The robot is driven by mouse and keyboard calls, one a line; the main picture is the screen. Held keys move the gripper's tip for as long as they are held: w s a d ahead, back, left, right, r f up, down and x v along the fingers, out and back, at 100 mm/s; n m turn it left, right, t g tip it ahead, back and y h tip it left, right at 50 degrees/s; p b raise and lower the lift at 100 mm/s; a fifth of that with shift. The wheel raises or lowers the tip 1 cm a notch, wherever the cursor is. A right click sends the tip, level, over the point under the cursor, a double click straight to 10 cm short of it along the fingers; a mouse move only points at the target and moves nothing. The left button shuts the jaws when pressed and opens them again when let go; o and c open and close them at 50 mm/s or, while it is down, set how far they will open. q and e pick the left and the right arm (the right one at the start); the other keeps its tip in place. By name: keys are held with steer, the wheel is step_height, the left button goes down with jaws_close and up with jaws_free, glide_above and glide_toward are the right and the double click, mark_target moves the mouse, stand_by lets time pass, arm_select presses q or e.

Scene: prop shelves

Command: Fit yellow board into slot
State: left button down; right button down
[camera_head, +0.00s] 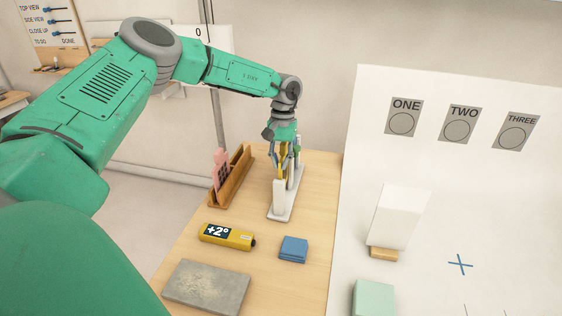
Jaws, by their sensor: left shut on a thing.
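My left gripper (283,155) comes in from above and is shut on the yellow board (283,170), which shows as a narrow upright strip between the fingers. The board is at the white slotted stand (280,212) near the back of the wooden table. The fingers and the stand's uprights hide much of the board. I cannot tell whether its lower edge is inside a slot. My right gripper is not in view.
A wooden rack (236,180) with a pink board (221,170) stands left of the stand. In front lie a yellow level-like device (227,237), a blue block (293,249) and a grey slab (207,285).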

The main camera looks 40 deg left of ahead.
mark_target(281, 171)
arm_select(q)
steer(key=shift+f+b, duration=1.3)
steer(key=shift+f, duration=0.6)
steer(key=c, duration=1.6)
jaws_free()
steer(key=shift+r, duration=0.2)
steer(key=r, duration=0.3)
steer(key=w+r, duration=0.1)
steer(key=r, duration=0.3)
steer(key=w+a+r, duration=0.1)
steer(key=r, duration=0.3)
steer(key=shift+a+r, duration=0.1)
steer(key=shift+r, duration=0.05)
